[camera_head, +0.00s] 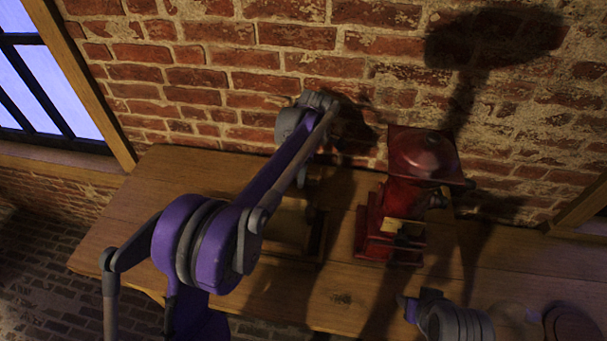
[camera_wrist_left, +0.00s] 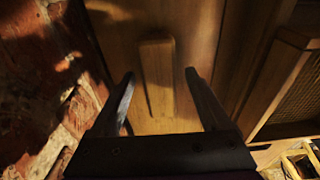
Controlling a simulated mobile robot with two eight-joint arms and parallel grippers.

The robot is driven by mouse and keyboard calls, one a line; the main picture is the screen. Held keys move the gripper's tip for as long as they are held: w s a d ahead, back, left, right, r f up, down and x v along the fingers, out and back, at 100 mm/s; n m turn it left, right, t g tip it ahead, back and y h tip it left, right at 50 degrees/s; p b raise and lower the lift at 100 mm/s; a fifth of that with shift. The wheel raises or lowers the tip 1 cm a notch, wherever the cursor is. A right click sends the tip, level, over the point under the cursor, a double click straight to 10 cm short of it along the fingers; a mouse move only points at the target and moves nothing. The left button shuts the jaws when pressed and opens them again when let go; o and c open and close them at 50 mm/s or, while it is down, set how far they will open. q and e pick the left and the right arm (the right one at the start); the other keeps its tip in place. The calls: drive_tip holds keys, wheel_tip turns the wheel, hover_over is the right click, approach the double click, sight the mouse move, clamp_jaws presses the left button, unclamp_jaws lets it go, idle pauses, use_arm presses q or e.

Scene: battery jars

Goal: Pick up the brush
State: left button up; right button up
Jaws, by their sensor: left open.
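In the left wrist view a narrow wooden piece with a rounded end, apparently the brush (camera_wrist_left: 156,72), lies on or against a wooden surface. Its bristles cannot be made out. My left gripper (camera_wrist_left: 160,74) is open, with one finger on each side of the brush and visible gaps between. I cannot tell how far the fingertips are above it. In the head view my purple left arm reaches toward the back of the table by the wall, and its own wrist hides the gripper and the brush.
The wooden table (camera_head: 130,225) stands against a brick wall (camera_head: 215,75), close to the left gripper. A red machine (camera_head: 410,160) stands right of my left arm. A wooden box with mesh (camera_wrist_left: 290,95) is at the right in the wrist view. The table's left end is clear.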

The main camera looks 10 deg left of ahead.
use_arm(q)
clamp_jaws()
idle(0.3)
wheel_tip(320, 180, up, 10)
drive_tip(key=shift+r+p, duration=0.25)
drive_tip(key=shift+p, duration=0.15)
